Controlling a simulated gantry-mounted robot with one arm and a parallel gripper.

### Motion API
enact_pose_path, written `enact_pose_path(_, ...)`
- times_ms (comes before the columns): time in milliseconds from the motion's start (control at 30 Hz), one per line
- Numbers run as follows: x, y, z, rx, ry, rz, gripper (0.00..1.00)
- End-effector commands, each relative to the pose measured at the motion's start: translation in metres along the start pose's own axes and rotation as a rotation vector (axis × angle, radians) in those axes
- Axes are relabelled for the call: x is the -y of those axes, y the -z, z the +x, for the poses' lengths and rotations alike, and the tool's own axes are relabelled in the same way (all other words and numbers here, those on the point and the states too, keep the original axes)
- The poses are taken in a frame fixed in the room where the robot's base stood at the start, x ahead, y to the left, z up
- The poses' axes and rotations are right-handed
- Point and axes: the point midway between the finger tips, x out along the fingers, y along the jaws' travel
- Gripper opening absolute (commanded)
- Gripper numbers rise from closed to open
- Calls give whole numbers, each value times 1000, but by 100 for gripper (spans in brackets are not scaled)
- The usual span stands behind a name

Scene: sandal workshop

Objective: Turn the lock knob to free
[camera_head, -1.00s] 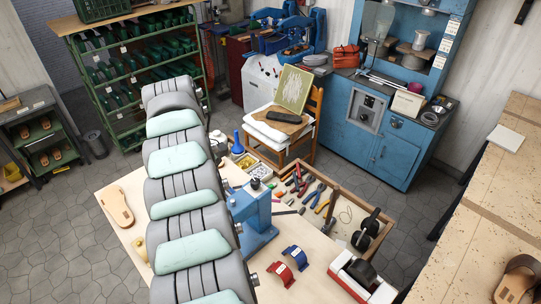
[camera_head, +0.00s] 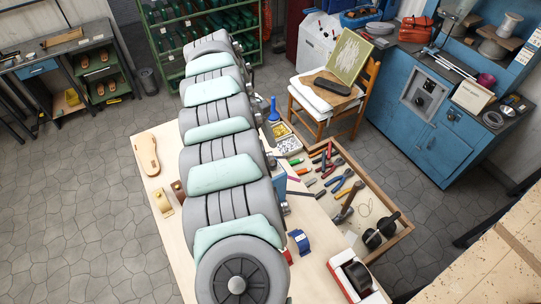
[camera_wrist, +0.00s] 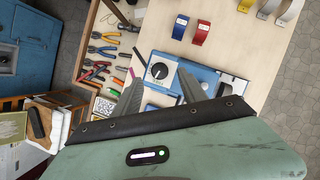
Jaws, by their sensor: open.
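The lock knob (camera_wrist: 160,71), round and black with a pale mark, sits on a light plate at the left end of a blue device (camera_wrist: 190,76). My gripper (camera_wrist: 160,88) is open in the wrist view. Its two grey fingers stand apart and point toward the device, with the knob showing between and just beyond their tips. No contact with the knob is visible. The mark's exact direction is too small to read surely. In the head view my arm covers the knob and gripper; only a sliver of the blue device (camera_head: 280,184) shows.
A blue clamp (camera_wrist: 180,27) and a red clamp (camera_wrist: 201,33) stand beyond the device. A sandal sole (camera_head: 146,153) lies left of my arm on the pale bench (camera_head: 160,205).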

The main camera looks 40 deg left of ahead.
Motion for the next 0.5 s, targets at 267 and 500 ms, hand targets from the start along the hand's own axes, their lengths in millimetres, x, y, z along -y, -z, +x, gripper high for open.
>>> enact_pose_path(267,1,-1,36,1,4,-1,50)
enact_pose_path(500,1,0,45,0,2,-1,50)
